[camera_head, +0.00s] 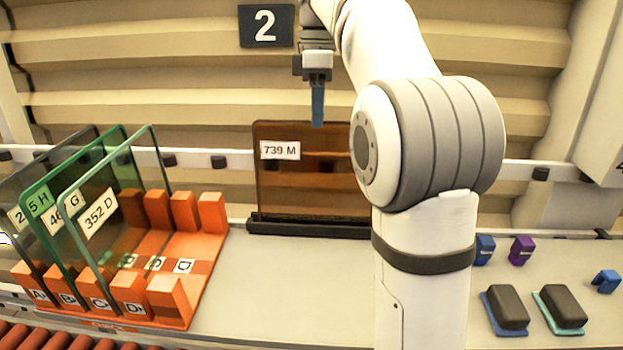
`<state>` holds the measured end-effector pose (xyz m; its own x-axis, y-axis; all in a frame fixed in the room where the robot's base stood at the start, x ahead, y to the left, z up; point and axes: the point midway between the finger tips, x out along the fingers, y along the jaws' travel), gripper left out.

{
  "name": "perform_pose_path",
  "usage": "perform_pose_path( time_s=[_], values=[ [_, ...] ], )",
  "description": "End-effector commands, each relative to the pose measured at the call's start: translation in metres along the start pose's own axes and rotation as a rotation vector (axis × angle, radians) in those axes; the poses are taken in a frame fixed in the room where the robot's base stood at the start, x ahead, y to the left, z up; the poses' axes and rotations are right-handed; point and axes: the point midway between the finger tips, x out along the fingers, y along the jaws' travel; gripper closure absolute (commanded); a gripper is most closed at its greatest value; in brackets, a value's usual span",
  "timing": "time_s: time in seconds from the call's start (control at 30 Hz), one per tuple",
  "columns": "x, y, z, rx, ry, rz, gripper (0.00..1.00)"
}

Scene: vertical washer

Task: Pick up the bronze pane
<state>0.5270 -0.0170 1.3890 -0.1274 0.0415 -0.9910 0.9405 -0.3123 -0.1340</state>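The bronze pane (285,192) is a brown see-through sheet with a white label reading 739 M. It stands upright at the back of the worktop, its lower edge in a dark base rail (310,228). My arm hides part of its right side. My gripper (318,122) points down over the pane's top edge, with a blue finger in front of or at that edge. Only one finger shows, seen edge-on, so I cannot tell whether it is open or touching the pane.
An orange rack (205,250) at left holds several upright glass panes, one green (60,215) and one labelled 352 D (110,190). Dark pads (508,306) and small blue and purple blocks (521,250) lie at right. The worktop (290,290) between is clear. Rollers (50,340) run at lower left.

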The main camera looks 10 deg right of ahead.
Motion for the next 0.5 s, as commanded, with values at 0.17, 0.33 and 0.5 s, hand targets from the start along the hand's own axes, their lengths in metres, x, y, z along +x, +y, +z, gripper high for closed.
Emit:
perform_pose_path(
  time_s=[0.17,0.33,0.5],
  values=[
    [0.016,-0.002,0.000,-0.003,-0.002,-0.001,0.69],
    [0.029,-0.003,-0.002,-0.003,-0.002,-0.002,0.69],
    [0.052,-0.005,-0.004,-0.002,-0.001,-0.001,0.69]
  ],
)
